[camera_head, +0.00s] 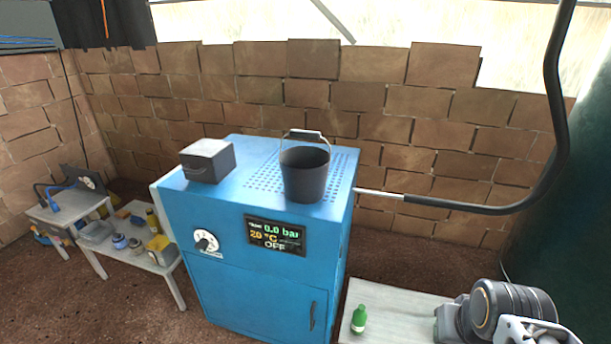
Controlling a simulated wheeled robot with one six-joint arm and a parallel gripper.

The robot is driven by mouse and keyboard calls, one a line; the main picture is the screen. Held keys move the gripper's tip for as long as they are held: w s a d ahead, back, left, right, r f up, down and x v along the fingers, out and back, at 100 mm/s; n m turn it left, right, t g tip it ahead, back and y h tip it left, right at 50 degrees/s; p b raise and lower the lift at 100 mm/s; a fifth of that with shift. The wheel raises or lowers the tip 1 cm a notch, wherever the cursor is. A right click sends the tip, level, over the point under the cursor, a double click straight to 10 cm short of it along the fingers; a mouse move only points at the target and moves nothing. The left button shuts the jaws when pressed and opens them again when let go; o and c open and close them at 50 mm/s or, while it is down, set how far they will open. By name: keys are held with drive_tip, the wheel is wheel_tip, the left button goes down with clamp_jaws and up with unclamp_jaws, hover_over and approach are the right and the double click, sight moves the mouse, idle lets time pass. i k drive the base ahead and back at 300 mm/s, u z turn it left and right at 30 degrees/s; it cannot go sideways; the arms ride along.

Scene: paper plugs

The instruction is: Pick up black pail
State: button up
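The black pail (304,174) stands upright on top of the blue machine (255,262), toward the right of its top face. Its wire handle with a dark grip is raised above the rim. The pail's inside looks dark, and I cannot see its bottom. I can make out no gripper fingers in this view, and nothing touches the pail.
A grey box (208,160) sits left of the pail. A black hose (470,209) meets the machine's right side. A low bench (392,318) at lower right holds a green bottle (359,319). A left table (127,258) holds several small containers. A brick wall stands behind.

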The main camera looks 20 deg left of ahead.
sight(304, 169)
drive_tip(key=u, duration=2.45)
drive_tip(key=i, duration=2.65)
drive_tip(key=z, duration=2.25)
